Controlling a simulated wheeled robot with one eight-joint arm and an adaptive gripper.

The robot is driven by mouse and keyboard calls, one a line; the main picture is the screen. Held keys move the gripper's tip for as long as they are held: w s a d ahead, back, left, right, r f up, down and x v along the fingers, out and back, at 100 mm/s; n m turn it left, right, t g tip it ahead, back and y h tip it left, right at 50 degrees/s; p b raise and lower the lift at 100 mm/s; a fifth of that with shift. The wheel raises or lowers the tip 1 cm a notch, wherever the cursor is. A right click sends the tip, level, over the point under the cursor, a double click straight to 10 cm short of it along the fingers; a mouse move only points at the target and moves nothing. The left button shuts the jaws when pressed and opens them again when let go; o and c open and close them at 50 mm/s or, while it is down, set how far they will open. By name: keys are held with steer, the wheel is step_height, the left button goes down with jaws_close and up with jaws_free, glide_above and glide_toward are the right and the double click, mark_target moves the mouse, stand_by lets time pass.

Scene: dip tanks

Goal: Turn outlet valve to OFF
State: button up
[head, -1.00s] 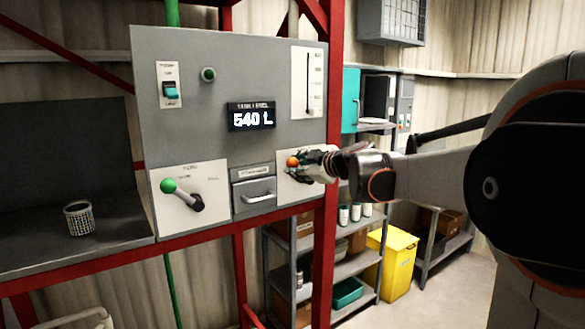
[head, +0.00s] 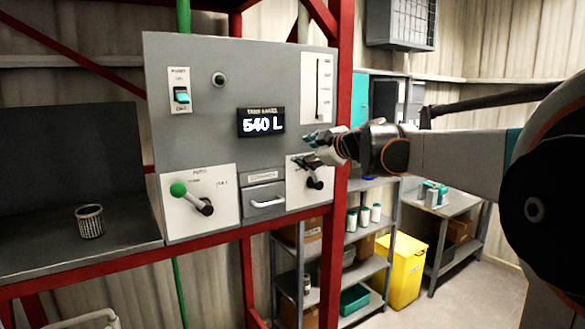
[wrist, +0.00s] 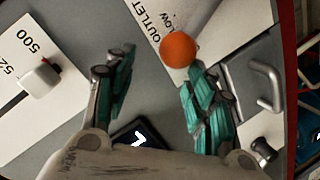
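The outlet valve (head: 315,184) is a dark lever on a white plate at the lower right of the grey panel. Its orange ball knob (wrist: 179,50) shows in the wrist view, beside the lettering "OUTLET" and "LOW". In the head view the knob is hidden or too small to tell. My gripper (head: 308,143) is in front of the panel just above the valve, with its fingers toward the panel. In the wrist view my gripper (wrist: 157,68) has its teal fingers spread wide with nothing held. The knob appears near the right fingertip; contact cannot be told.
A drawer-like handle (head: 267,203) lies left of the valve. The display (head: 261,122) reads 540 L. A slider (wrist: 40,78) is on the panel's upper right. A red post (head: 342,150) borders the panel.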

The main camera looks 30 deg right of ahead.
steer(key=shift+r, duration=2)
